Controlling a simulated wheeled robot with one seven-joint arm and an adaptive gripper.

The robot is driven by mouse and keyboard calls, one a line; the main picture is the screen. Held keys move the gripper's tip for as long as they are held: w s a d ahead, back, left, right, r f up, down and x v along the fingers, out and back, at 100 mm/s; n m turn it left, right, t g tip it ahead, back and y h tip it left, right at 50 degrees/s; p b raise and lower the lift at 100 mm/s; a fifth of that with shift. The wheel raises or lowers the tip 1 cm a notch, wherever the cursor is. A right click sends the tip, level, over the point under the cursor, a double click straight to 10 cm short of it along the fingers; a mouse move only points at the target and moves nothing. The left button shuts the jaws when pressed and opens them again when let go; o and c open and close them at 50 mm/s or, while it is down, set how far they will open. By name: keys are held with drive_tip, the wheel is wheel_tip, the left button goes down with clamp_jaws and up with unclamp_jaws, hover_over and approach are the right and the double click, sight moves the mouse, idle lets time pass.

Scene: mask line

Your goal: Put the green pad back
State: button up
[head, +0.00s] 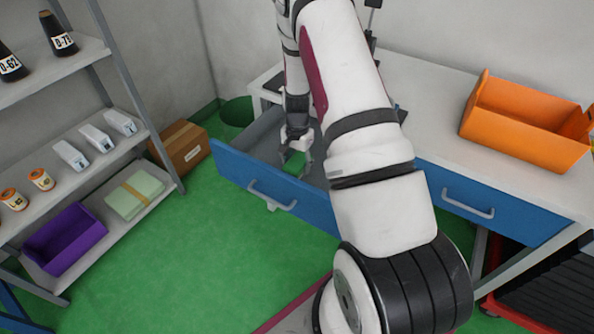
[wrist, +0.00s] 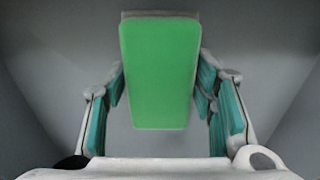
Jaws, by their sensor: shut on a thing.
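The green pad (wrist: 160,75) is a flat, bright green slab with rounded corners, seen in the wrist view between the fingers of my gripper (wrist: 160,90). My gripper is shut on it. In the head view my gripper (head: 294,150) reaches down into the open left drawer (head: 280,196) of the workbench, and a bit of the green pad (head: 295,163) shows there. The drawer is blue-fronted with a grey inside. My arm hides part of the drawer. Whether the pad touches the drawer floor, I cannot tell.
An orange bin (head: 525,125) stands on the workbench top (head: 430,95). The right drawer (head: 490,204) is shut. At left a shelf rack (head: 95,140) holds bottles, small boxes, a purple bin (head: 66,240) and a pale green folded stack (head: 135,193). A cardboard box (head: 182,146) sits behind it.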

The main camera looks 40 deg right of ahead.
drive_tip(key=shift+f, duration=1.75)
drive_tip(key=shift+f, duration=0.2)
drive_tip(key=o, duration=1.2)
